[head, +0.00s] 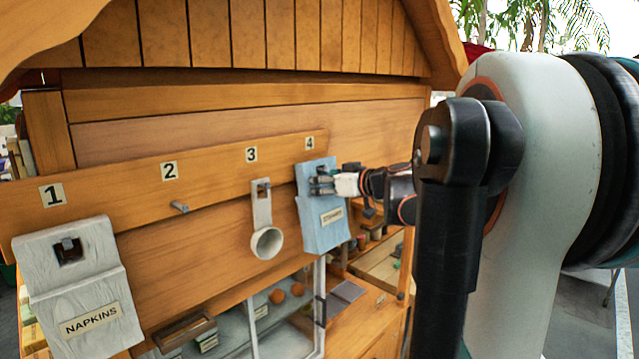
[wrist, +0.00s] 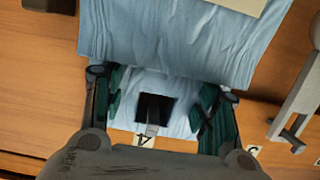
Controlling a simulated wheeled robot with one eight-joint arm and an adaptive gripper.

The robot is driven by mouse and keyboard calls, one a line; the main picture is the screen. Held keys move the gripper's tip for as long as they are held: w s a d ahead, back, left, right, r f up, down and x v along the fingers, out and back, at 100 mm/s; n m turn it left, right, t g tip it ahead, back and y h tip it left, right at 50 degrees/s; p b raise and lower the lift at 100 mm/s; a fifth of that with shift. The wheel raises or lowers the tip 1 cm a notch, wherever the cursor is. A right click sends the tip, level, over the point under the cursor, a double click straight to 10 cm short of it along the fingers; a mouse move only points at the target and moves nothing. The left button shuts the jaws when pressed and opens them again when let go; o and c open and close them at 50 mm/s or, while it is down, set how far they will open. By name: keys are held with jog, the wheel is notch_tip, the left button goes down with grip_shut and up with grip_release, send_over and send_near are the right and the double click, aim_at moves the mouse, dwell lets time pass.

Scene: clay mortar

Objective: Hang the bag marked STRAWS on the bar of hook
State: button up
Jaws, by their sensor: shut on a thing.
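The light blue bag (head: 324,230) with a small label, too small to read surely, is upright against the board under number 4. In the wrist view the blue bag (wrist: 185,45) fills the upper middle. My gripper (head: 321,185) is shut on its top part. In the wrist view my gripper (wrist: 157,104) has a dark green pad on each side of that part, around the square hole. The metal peg of hook 4 (wrist: 152,129) shows at the hole's edge, in line with it. I cannot tell whether the bag's weight rests on it.
A white bag marked NAPKINS (head: 75,290) hangs at hook 1. Hook 2 (head: 179,207) is a bare peg. A pale scoop (head: 264,225) hangs at hook 3, close left of the blue bag. Glass-fronted shelves (head: 285,310) stand below.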

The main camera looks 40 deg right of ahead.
jog(key=o, duration=1.7)
jog(key=shift+o, duration=0.2)
jog(key=v, duration=0.7)
jog(key=shift+s, duration=0.25)
